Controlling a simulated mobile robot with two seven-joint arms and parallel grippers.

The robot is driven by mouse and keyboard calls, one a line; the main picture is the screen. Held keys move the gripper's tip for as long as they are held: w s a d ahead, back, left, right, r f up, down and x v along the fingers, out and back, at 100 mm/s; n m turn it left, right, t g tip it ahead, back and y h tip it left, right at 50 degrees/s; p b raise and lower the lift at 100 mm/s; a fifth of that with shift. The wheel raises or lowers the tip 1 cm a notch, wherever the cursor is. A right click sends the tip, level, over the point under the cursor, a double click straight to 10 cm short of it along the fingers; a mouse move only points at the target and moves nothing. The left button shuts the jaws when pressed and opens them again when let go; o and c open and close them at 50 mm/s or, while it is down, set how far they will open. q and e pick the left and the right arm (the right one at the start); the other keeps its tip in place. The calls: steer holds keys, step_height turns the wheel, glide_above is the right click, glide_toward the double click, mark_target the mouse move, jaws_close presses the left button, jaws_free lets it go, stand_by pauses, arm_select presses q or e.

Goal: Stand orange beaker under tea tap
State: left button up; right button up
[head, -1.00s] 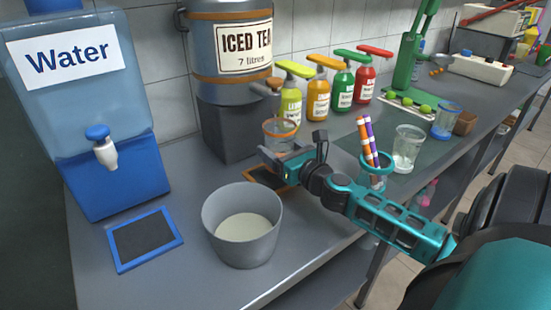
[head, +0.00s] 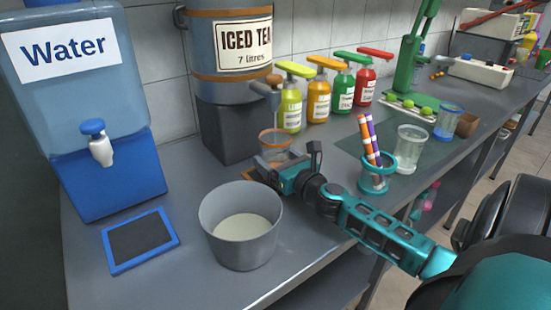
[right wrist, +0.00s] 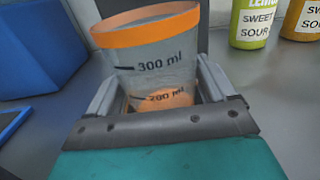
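The orange beaker (head: 275,146), clear with an orange rim, is upright in front of the iced tea urn, just below and in front of the tea tap (head: 268,90). My right gripper (head: 272,168) is around its lower part. In the right wrist view the beaker (right wrist: 155,62) sits between the two fingers (right wrist: 158,95), which seem to touch it on both sides. It looks empty. Its base is hidden in the head view, so I cannot tell whether it rests on the orange-edged pad (head: 248,177), which is mostly covered. My left gripper is out of view.
A grey bucket (head: 240,228) stands close in front of my right gripper. A water dispenser (head: 105,120) and blue-edged pad (head: 140,240) are at left. Sauce bottles (head: 318,98) stand behind; a teal-rimmed holder with striped straws (head: 374,172) and a glass (head: 408,150) are at right.

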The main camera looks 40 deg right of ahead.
steer(key=shift+o, duration=1.3)
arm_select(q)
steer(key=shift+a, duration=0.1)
arm_select(e)
steer(key=shift+r, duration=0.1)
steer(key=shift+s, duration=0.15)
steer(key=s, duration=0.3)
steer(key=s+a, duration=0.1)
steer(key=s, duration=0.7)
steer(key=shift+s+a, duration=0.1)
steer(key=shift+a, duration=0.1)
steer(key=shift+s+r, duration=0.1)
steer(key=shift+s, duration=0.15)
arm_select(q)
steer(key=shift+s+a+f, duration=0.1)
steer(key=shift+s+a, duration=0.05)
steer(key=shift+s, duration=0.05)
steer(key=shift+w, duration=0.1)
